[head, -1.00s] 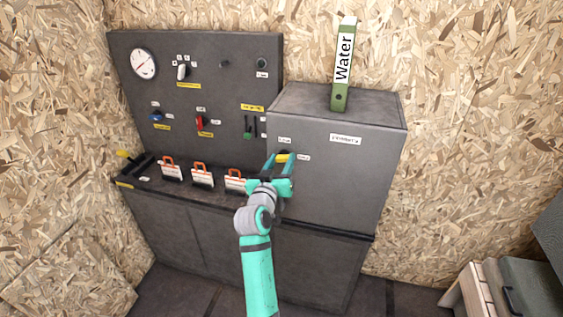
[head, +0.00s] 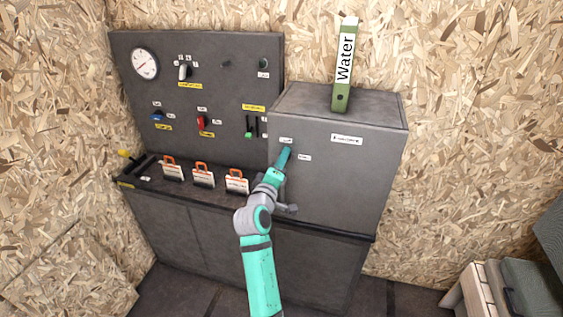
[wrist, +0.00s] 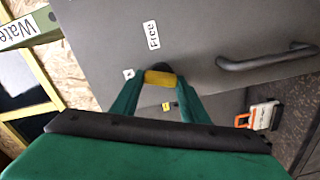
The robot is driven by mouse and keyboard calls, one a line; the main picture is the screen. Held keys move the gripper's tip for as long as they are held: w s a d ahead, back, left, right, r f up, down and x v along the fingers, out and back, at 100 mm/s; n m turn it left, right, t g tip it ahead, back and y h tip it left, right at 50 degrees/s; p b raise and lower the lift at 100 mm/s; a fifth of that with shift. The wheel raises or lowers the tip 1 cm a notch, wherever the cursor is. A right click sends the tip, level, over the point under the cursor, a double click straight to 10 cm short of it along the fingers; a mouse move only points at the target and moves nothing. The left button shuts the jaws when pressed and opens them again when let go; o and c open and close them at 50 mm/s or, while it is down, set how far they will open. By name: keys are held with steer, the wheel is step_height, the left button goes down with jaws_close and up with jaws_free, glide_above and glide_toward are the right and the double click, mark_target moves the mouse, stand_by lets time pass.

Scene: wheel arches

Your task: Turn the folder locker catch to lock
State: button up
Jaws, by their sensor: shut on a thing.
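The folder locker (head: 345,185) is a grey box on the right part of the cabinet. Its yellow catch (wrist: 160,78) shows in the wrist view, between the two green fingers of my gripper (wrist: 159,84), which is shut on it. In the head view my gripper (head: 286,152) reaches the locker's front near its left edge and hides the catch. A white label reading "Free" (wrist: 152,35) is beside the catch. In the head view one small label (head: 285,140) is above the fingertips and another (head: 304,157) to their right.
A green "Water" binder (head: 342,75) stands on the locker. A dark handle (wrist: 265,57) is on the locker door in the wrist view. Left of the locker are orange-and-white tags (head: 203,176) and a panel (head: 205,50) with a gauge and switches. A bench (head: 500,295) is at lower right.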

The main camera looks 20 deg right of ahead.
steer(key=shift+n, duration=2.2)
steer(key=shift+a, duration=0.1)
steer(key=o, duration=1.1)
steer(key=shift+c, duration=0.2)
steer(key=v, duration=1)
steer(key=shift+s+a, duration=0.25)
steer(key=shift+s, duration=0.05)
steer(key=shift+f, duration=0.15)
